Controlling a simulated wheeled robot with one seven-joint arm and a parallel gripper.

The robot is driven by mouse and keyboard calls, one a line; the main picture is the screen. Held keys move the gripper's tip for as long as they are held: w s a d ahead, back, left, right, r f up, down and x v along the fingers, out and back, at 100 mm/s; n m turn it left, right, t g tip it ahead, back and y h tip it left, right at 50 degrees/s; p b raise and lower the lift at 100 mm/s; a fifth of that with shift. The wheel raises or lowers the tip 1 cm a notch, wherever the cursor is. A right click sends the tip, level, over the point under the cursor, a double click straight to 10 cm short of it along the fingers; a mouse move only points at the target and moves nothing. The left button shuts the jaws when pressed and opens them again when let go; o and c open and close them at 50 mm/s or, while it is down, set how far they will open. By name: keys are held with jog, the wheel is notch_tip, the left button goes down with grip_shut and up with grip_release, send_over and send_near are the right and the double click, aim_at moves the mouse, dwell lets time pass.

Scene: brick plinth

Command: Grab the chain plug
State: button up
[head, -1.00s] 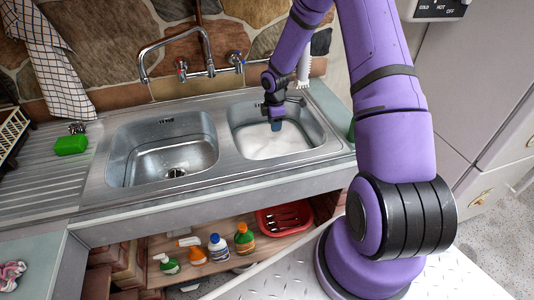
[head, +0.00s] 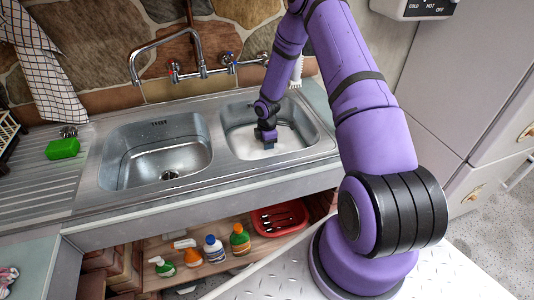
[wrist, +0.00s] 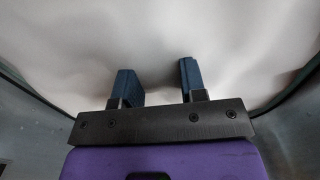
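I cannot make out a chain plug in either view. My gripper (head: 269,147) is low inside the right basin (head: 312,130), pointing down over white, foam-like contents (head: 250,147). In the wrist view its two blue fingers stand apart (wrist: 158,80) with only white between them, so it is open and empty. I cannot tell whether the fingertips touch the white surface. What lies under that surface is hidden. The left basin (head: 125,165) is empty, with an open drain (head: 169,175).
A tap (head: 200,55) with a curved spout stands behind the basins. A white brush (head: 297,72) stands at the right back. A green sponge (head: 62,148) lies on the left drainboard. Several bottles and a red tub (head: 262,222) are on the shelf below.

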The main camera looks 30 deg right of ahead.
notch_tip(320, 180, down, 2)
jog(key=shift+f, duration=0.15)
jog(key=shift+c, duration=0.4)
grip_shut()
